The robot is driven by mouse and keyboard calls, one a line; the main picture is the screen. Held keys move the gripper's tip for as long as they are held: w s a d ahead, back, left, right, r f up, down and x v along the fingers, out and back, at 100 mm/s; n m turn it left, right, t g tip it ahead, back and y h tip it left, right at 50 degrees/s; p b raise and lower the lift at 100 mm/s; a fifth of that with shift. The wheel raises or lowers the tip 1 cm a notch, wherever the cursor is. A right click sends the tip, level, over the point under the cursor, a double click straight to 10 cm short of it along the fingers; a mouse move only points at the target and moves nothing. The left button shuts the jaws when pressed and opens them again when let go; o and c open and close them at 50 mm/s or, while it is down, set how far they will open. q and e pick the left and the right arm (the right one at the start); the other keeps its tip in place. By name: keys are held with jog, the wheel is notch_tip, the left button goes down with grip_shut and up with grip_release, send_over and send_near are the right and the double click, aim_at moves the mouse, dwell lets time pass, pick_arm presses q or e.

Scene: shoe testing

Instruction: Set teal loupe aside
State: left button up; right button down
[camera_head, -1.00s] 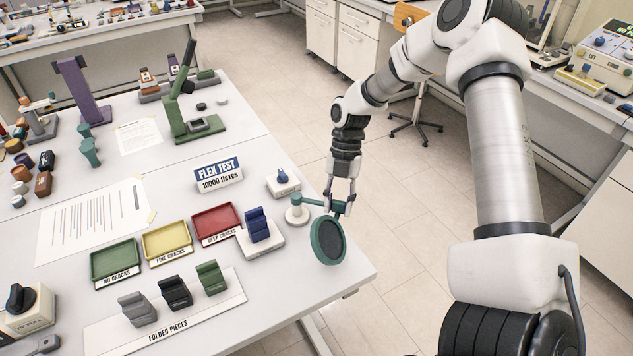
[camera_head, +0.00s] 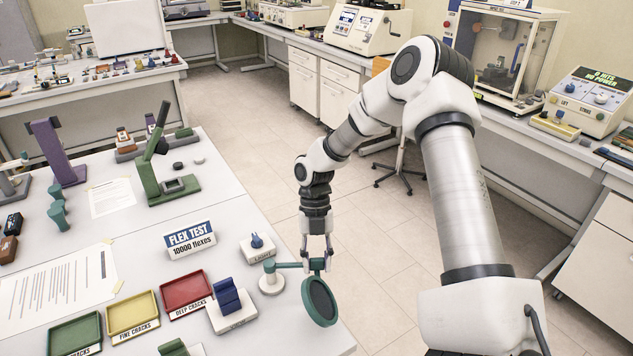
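The teal loupe (camera_head: 320,302) has a round teal rim with a dark face, on a teal arm (camera_head: 289,265). The arm joins a short post on a round pale base (camera_head: 271,284) near the table's right edge. My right gripper (camera_head: 317,267) is over the arm's outer end, just above the rim. Its fingers are on either side of a teal part there and seem closed on it; the exact contact is small and partly hidden. The rim hangs tilted below the fingers, near the table edge. My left gripper is not in view.
A blue-knobbed white block (camera_head: 258,248) and the flex test sign (camera_head: 190,240) stand behind the base. A blue folded piece (camera_head: 227,296) on a white block and red (camera_head: 185,289), yellow and green trays lie to the left. Open floor lies right of the table.

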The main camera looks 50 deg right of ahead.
jog(key=c, duration=0.8)
grip_release()
jog(key=shift+w, duration=0.1)
jog(key=shift+o, duration=0.2)
jog(key=shift+d+f, duration=0.1)
jog(key=shift+d, duration=0.1)
jog(key=shift+w+r, duration=0.15)
jog(key=shift+r, duration=0.35)
jog(key=v, duration=1.1)
jog(key=shift+d, duration=0.15)
